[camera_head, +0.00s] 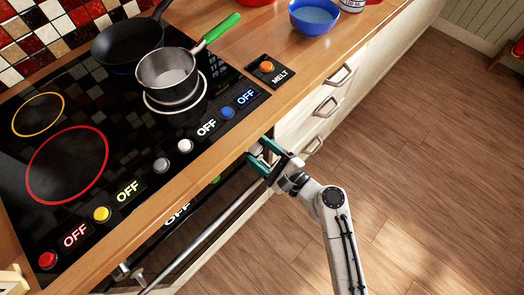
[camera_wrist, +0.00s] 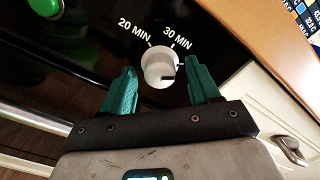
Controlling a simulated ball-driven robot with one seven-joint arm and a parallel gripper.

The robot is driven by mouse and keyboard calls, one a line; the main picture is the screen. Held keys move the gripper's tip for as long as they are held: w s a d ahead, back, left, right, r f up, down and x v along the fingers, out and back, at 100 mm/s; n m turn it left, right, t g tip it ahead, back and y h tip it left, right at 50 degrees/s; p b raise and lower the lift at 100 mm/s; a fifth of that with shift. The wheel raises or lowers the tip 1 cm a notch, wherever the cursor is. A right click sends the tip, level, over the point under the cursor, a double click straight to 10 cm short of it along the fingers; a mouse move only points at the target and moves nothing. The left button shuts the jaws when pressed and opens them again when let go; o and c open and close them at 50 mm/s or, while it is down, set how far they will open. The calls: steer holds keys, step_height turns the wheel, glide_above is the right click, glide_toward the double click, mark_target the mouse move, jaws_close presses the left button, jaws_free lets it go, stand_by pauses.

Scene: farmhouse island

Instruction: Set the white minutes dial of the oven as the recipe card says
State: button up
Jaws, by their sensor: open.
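The white minutes dial (camera_wrist: 156,66) shows in the wrist view on the black oven panel, with the labels 20 MIN and 30 MIN above it. A short dark mark lies on its lower right part, towards the right finger. My gripper (camera_wrist: 162,70) is open, with one teal finger on each side of the dial; I cannot tell whether they touch it. In the head view my gripper (camera_head: 263,155) is at the oven front below the counter edge, and the dial is not clear there. I see no readable recipe card.
A green knob (camera_wrist: 45,5) is left of the dial. The black cooktop (camera_head: 130,110) holds a dark pan (camera_head: 128,42) and a saucepan (camera_head: 168,72) with a green handle. The oven handle (camera_head: 205,240) juts out below. Drawers (camera_head: 312,110) stand right; the wooden floor (camera_head: 430,150) is clear.

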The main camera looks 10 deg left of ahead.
steer(key=shift+c, duration=0.2)
steer(key=c, duration=1)
